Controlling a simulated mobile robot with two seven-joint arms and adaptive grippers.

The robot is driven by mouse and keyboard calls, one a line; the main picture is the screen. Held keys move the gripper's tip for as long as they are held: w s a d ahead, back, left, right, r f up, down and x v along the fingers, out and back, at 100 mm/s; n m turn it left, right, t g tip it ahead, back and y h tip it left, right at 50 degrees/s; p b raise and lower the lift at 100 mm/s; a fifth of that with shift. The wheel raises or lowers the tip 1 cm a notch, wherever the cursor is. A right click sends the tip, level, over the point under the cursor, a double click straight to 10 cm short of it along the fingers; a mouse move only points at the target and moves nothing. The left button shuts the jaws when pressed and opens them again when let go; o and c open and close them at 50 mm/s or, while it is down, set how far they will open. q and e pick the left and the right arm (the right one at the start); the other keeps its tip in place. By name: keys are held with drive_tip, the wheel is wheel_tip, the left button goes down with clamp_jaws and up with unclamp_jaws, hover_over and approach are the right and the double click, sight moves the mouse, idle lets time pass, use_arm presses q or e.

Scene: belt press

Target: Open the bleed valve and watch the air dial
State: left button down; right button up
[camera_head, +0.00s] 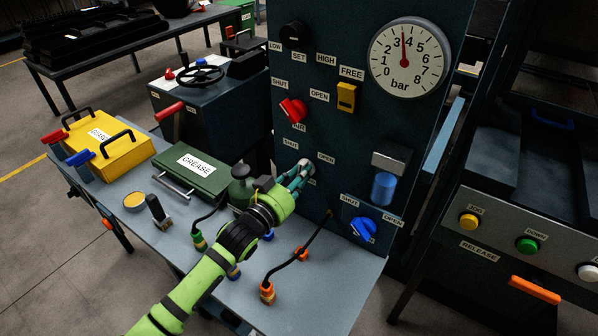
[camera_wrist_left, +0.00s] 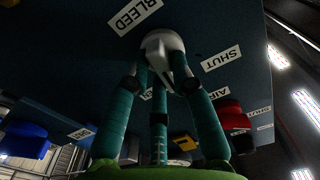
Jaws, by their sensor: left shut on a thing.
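The bleed valve is a pale grey knob (camera_wrist_left: 165,52) beside a BLEED label (camera_wrist_left: 134,14) in the left wrist view. My left gripper (camera_head: 299,177) is shut on this knob, its teal fingers around it in the wrist view (camera_wrist_left: 160,85). In the head view the fingers mostly hide the knob, between a SHUT label (camera_head: 291,143) and an OPEN label (camera_head: 326,158); I cannot tell its exact turn. The air dial (camera_head: 409,58), marked in bar, has its red needle between 3 and 4. My right gripper is not in view.
A red AIR knob (camera_head: 292,109) and a yellow switch (camera_head: 347,97) sit above on the panel. A blue knob (camera_head: 363,229) is lower right, under a blue-bowled filter (camera_head: 384,187). A green grease box (camera_head: 190,168) and hoses with fittings (camera_head: 267,291) lie on the bench.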

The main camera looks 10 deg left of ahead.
use_arm(q)
drive_tip(key=shift+f+m+p, duration=0.2)
drive_tip(key=shift+m+p, duration=0.35)
drive_tip(key=shift+m, duration=3.25)
drive_tip(key=c, duration=1.1)
unclamp_jaws()
drive_tip(key=shift+o, duration=0.2)
